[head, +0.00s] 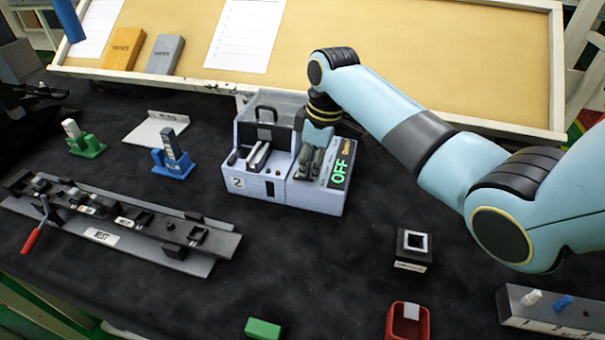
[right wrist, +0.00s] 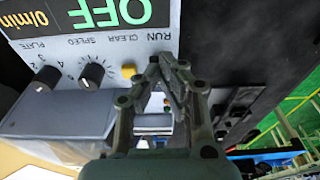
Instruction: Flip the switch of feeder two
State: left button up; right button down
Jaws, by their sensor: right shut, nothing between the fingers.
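Feeder two (head: 315,196) is a pale grey box marked "2" in the middle of the head view. Its green display (head: 341,172) reads OFF, and the display also shows upside down in the right wrist view (right wrist: 110,12). My right gripper (head: 305,172) is shut and empty over the feeder's front panel, left of the display. In the right wrist view its fingertips (right wrist: 170,64) are close to the RUN label (right wrist: 160,38). The fingers hide the spot by that label, so I cannot make out the switch or tell whether they touch it. My left gripper is not in view.
A yellow button (right wrist: 129,70) and two black knobs sit beside the fingertips on the panel. A grey rail fixture (head: 110,225) with a red-handled lever lies left. A blue stand (head: 173,163), a black block (head: 413,250) and a red bin (head: 407,322) stand around the feeder.

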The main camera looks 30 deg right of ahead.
jog(key=shift+f, duration=0.2)
jog(key=shift+r, duration=0.1)
notch_tip(320, 180, up, 3)
jog(key=p, duration=0.3)
notch_tip(320, 180, up, 2)
jog(key=shift+p, duration=0.55)
jog(key=shift+r, duration=0.95)
